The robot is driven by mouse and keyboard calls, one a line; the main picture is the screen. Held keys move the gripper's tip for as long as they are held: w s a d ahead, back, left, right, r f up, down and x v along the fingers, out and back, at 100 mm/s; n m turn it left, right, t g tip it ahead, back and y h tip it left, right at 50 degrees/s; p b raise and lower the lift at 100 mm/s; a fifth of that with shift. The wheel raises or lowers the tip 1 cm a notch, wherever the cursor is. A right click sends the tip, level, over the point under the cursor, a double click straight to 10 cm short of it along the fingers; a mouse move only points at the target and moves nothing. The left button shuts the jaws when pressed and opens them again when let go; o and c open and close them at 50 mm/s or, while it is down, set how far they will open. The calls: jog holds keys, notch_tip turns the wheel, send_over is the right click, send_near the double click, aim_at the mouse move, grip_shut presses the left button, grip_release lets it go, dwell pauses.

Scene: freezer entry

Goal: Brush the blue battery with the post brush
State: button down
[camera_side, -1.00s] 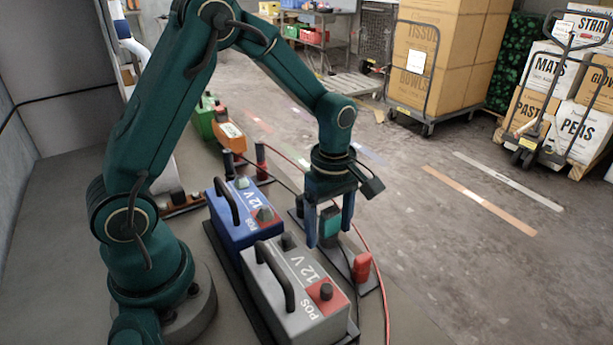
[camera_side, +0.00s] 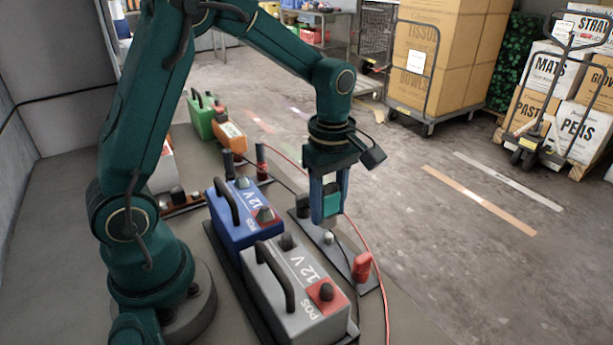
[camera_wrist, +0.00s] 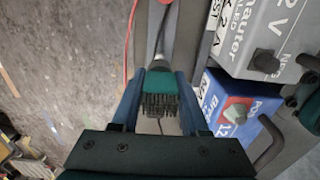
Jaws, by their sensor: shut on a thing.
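The post brush (camera_side: 331,203) has a teal body; in the wrist view its dark bristles (camera_wrist: 160,104) show between my fingers. My gripper (camera_side: 329,218) is shut on the brush and holds it above the dark plate (camera_side: 306,229), to the right of the batteries. Part of the blue battery (camera_wrist: 212,91) is at the right of the wrist view.
A grey battery (camera_side: 287,307) stands in front of the blue one. Green (camera_side: 201,116) and orange (camera_side: 233,137) units stand behind.

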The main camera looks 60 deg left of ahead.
jog(key=s+a+r, duration=0.5)
jog(key=a+r, duration=0.5)
jog(key=shift+r, duration=0.2)
dwell(0.6)
jog(key=s+d, duration=0.1)
jog(key=d, duration=0.1)
jog(key=s+d, duration=0.4)
jog(key=d, duration=0.1)
jog(key=shift+r, duration=0.35)
jog(key=shift+f, duration=0.15)
